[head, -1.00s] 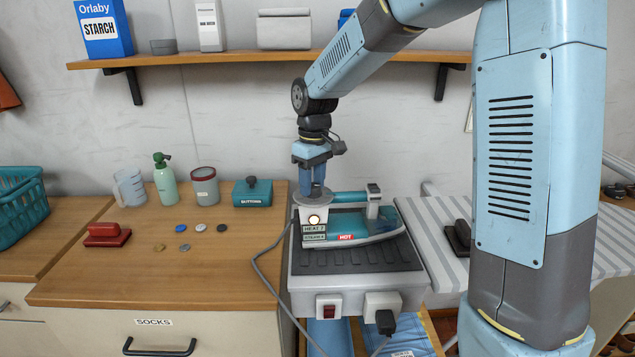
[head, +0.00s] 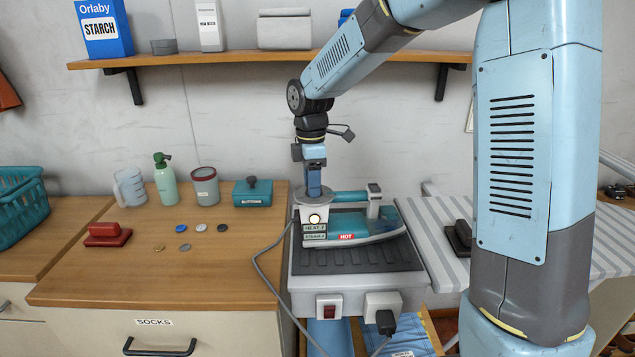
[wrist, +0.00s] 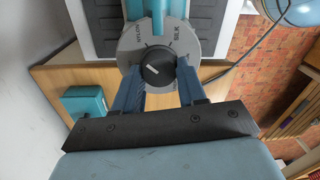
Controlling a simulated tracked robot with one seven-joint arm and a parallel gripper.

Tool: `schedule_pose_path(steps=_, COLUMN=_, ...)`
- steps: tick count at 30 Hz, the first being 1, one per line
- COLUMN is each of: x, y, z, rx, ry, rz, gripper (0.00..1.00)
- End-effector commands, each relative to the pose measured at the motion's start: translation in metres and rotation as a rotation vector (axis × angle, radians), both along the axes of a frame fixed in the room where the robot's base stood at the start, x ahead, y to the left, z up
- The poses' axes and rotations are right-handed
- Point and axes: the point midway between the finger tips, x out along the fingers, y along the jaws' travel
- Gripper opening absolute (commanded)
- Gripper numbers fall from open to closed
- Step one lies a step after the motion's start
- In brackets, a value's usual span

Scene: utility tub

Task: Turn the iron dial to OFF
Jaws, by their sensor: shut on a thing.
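The iron (head: 365,225) stands on a ribbed dark rest, with a teal body and handle and a red HOT label. Its dial (wrist: 183,47) is a grey disc with NYLON and SILK legible around it; other lettering is hidden or too small. In the middle is a round black knob (wrist: 158,68) with a white pointer mark, and I cannot tell which setting it marks. My gripper (head: 314,192) points straight down over the iron's left end. In the wrist view my gripper (wrist: 158,76) has its two blue fingers shut on the knob, one on each side.
A lit lamp (head: 314,219) glows on the iron's left end. A grey cord (head: 258,262) loops down on the left. A teal BUTTONS box (head: 252,193), several buttons and a red-brown brush (head: 107,235) are on the wooden top. A shelf (head: 250,57) runs above.

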Motion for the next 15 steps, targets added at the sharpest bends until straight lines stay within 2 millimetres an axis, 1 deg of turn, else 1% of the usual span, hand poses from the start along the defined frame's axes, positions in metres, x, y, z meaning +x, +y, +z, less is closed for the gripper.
schedule_pose_path(steps=15, x=-0.0001, y=-0.0001, z=0.0, rx=0.0, ry=0.0, rz=0.463, gripper=0.1)
